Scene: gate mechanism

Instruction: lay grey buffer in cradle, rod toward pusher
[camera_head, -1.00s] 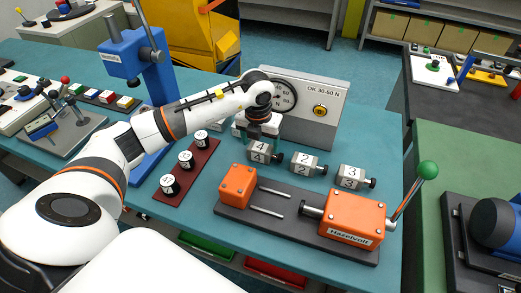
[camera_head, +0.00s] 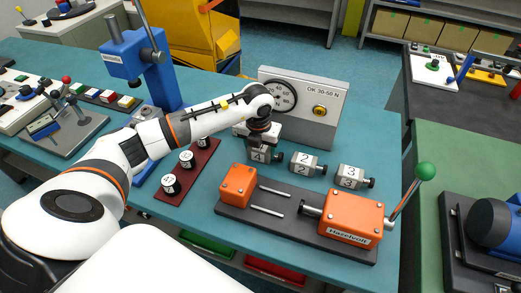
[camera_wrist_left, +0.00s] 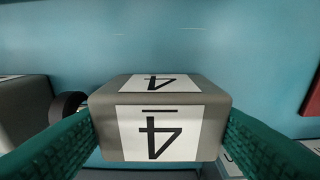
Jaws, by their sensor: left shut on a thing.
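My left gripper (camera_head: 262,143) points down and is shut on the grey buffer marked 4 (camera_head: 258,156). In the left wrist view this buffer (camera_wrist_left: 160,120) sits between the green finger pads, its 4 labels upside down. In the head view the gripper hides most of it; whether it still touches the table is unclear. The cradle is two bare parallel rods (camera_head: 268,199) on a dark base, running from a small orange block (camera_head: 238,185). The pusher (camera_head: 310,209) sticks out of the orange Hazelvolt housing (camera_head: 350,218), facing the rods. My right gripper is not in view.
Grey buffers marked 2 (camera_head: 304,163) and 3 (camera_head: 348,177) lie right of the held one. A gauge box (camera_head: 318,112) stands close behind. A red strip (camera_head: 205,159) with small cylinders lies left. A green-knobbed lever (camera_head: 426,172) rises at the right.

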